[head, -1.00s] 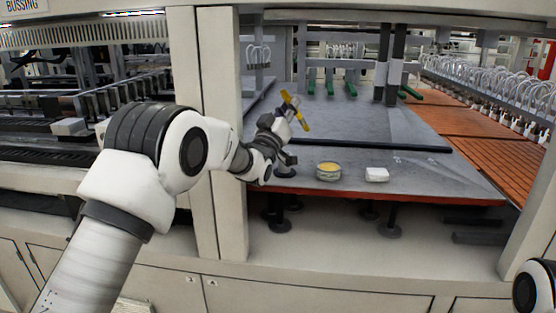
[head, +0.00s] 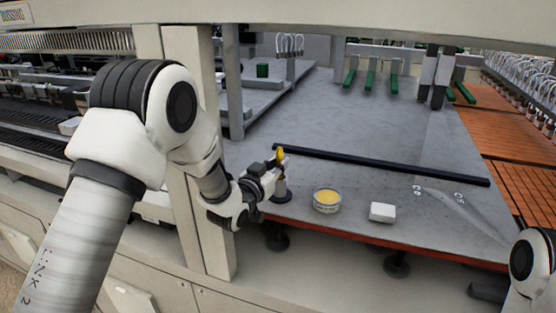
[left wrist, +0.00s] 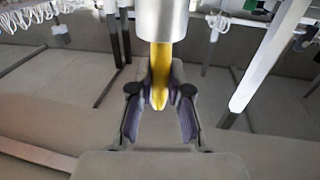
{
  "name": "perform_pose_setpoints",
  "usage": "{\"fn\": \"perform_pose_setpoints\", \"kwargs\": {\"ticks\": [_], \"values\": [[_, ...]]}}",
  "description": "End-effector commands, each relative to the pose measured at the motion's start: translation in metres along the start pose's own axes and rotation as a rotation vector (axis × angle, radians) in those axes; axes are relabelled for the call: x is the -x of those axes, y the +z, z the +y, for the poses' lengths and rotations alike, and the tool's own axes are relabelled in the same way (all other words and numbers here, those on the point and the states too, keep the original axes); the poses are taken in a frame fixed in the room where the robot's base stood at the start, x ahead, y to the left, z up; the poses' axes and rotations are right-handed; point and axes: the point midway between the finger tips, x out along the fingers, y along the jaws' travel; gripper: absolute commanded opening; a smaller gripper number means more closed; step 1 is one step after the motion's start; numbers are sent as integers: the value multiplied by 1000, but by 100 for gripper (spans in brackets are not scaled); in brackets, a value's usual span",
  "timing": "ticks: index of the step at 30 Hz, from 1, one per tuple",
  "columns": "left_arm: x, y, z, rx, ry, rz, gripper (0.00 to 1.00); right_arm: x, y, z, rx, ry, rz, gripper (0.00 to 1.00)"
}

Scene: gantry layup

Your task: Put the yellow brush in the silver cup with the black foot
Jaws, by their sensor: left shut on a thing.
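The yellow brush (head: 281,154) is held by my left gripper (head: 272,172) near the front left of the grey table. It stands roughly upright, its yellow end showing above the jaws. The silver cup (head: 282,186) is right at the gripper, with its black foot (head: 279,198) on the table. In the left wrist view, the jaws (left wrist: 162,78) are shut on the yellow brush (left wrist: 160,95). There the silver cup (left wrist: 162,15) covers the brush's far part, so I cannot tell whether it is inside or behind the cup. My right gripper is out of view.
A round tin with a yellow top (head: 326,200) and a white block (head: 382,212) lie to the right of the cup. A long black bar (head: 380,167) crosses the grey table (head: 350,125) behind them. A cream post (head: 205,150) stands close behind my left arm.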

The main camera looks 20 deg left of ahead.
Motion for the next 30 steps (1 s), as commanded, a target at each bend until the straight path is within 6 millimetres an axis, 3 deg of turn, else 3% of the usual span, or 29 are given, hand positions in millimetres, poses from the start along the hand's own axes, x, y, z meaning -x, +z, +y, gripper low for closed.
{"fn": "perform_pose_setpoints", "kwargs": {"ticks": [10,11,12,13,24,30], "values": [[0,6,0,0,0,1,0,-5,0,0,0,0,0,40],[0,5,0,0,0,1,24,-4,0,0,0,0,0,40],[0,4,0,0,0,1,38,-3,0,0,0,0,0,40],[0,4,0,0,0,1,42,-3,0,0,0,0,0,40],[2,1,0,0,0,1,42,-1,0,0,0,0,1,40],[44,8,0,2,-1,2,42,-31,0,0,0,0,0,40]]}}
